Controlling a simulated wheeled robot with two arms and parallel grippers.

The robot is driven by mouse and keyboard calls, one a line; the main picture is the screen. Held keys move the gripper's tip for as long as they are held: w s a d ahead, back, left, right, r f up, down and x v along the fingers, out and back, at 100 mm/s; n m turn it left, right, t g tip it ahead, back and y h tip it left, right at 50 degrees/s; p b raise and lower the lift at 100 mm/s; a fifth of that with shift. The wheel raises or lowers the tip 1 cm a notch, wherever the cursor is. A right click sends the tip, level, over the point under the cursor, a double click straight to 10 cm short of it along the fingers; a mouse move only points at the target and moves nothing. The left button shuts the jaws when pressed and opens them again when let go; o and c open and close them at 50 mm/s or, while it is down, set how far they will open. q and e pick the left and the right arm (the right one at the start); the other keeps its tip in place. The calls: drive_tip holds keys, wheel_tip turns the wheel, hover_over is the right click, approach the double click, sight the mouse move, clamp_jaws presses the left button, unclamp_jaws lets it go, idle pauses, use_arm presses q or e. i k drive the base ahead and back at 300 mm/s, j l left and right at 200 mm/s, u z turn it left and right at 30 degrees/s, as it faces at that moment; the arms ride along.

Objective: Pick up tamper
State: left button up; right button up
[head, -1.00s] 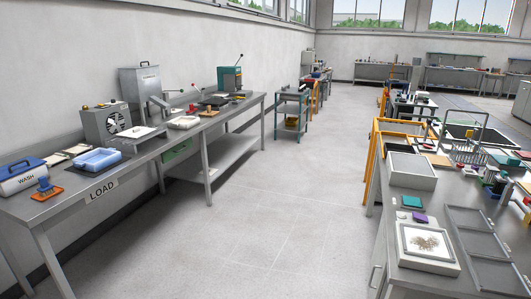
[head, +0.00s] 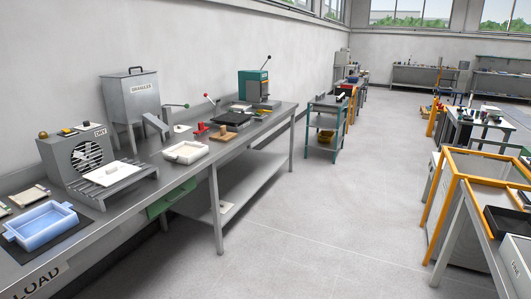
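A small wooden block with a raised knob (head: 223,133), which looks like the tamper, stands on the long grey bench (head: 262,132) on the left. It is small in the picture, so its detail is hard to make out. A white rectangular tray (head: 186,152) lies in front of it and to its left. Red parts (head: 200,130) are just to its left, and a black tray (head: 232,118) is behind it. Neither of my grippers shows in the head view.
On the bench are a grey hopper (head: 132,105), a fan dryer (head: 78,158), a blue tray (head: 40,225) and a teal press (head: 254,86). A teal cart (head: 324,122) stands beyond. Orange-framed tables (head: 452,160) are at right. The floor aisle (head: 350,190) is clear.

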sight(222, 135)
drive_tip(key=i, duration=2.6)
